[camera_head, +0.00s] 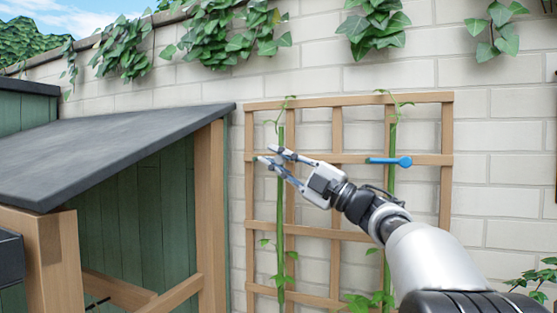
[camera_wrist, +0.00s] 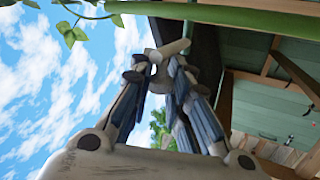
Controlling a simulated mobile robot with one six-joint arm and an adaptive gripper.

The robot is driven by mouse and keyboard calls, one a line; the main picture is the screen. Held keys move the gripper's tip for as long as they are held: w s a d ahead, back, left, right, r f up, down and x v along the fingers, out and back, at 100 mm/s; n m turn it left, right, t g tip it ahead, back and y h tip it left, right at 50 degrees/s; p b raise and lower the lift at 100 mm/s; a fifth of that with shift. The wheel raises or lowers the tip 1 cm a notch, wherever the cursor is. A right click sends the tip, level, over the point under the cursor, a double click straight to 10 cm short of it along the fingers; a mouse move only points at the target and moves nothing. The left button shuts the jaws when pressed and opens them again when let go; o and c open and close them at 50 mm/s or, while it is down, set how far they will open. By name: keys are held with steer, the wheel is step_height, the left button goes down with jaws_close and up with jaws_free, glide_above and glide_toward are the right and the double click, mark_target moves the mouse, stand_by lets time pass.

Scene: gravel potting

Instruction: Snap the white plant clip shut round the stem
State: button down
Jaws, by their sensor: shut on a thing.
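A green stem (camera_head: 280,215) climbs the left part of the wooden trellis. It crosses the top of the wrist view (camera_wrist: 255,20). My gripper (camera_head: 270,155) is at the upper part of this stem, its fingers reaching across it from the right. In the wrist view, the fingers (camera_wrist: 157,78) come together on a small pale piece, which looks like the white plant clip (camera_wrist: 172,49). The clip is close beside the stem there. I cannot tell whether it goes round the stem or is closed. In the head view the fingers hide most of it.
A blue clip (camera_head: 388,160) sits at the right stem (camera_head: 389,180) on the trellis (camera_head: 350,99). A green shed with a dark sloping roof (camera_head: 120,145) stands close on the left. A pale brick wall (camera_head: 500,140) with ivy is behind.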

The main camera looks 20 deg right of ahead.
steer(key=shift+f, duration=0.15)
steer(key=c, duration=1.5)
jaws_free()
steer(key=shift+d, duration=0.1)
steer(key=v, duration=0.7)
steer(key=shift+s+d, duration=0.1)
steer(key=shift+s, duration=0.1)
